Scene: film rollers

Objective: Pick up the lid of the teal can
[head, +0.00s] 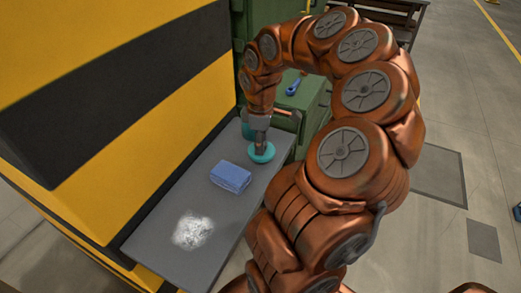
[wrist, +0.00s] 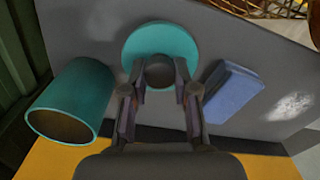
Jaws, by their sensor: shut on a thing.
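The teal lid (head: 262,153) is a round disc with a dark knob in its middle, seen at the far part of the grey shelf. In the wrist view the lid (wrist: 160,42) lies beyond my fingertips. My gripper (wrist: 159,78) is shut on the lid's knob, its two fingers on either side of it. In the head view my gripper (head: 260,137) comes down from above onto the lid. The teal can (wrist: 72,100) stands to the left in the wrist view, open at the top with a dark inside. In the head view it is mostly hidden behind my gripper.
A blue block (head: 231,177) lies on the grey shelf (head: 165,225) close to the lid. A white powdery patch (head: 193,231) is nearer the front. A yellow and black striped wall (head: 100,100) bounds the shelf's left side. A green cabinet (head: 308,100) stands behind.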

